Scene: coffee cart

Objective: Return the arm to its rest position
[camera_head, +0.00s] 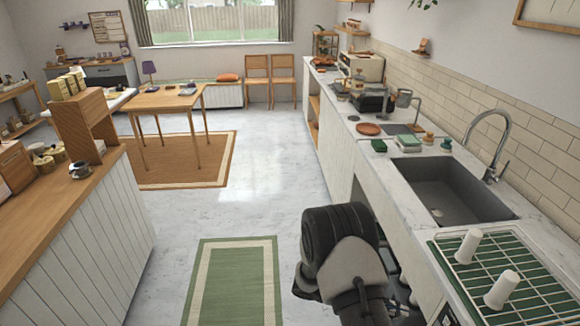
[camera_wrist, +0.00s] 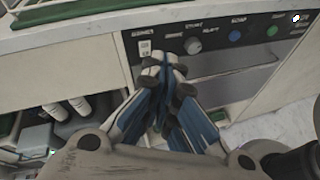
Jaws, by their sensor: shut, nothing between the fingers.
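My gripper (camera_wrist: 168,68) shows in the wrist view with its blue-padded fingers closed together and nothing between them. It is in front of a dark control panel (camera_wrist: 215,42) with a knob and coloured buttons on the counter's front. I cannot tell whether the fingertips touch the panel. In the head view my arm is at the bottom centre, in the aisle beside the sink counter, and its bulky links hide the gripper.
The sink counter (camera_head: 405,188) runs along the right, with a grey sink (camera_head: 450,187). A wire drying rack (camera_head: 535,275) there holds two white cups (camera_head: 502,290). A wooden-topped counter (camera_head: 60,207) stands left. The floor between is clear, with a green rug (camera_head: 235,280).

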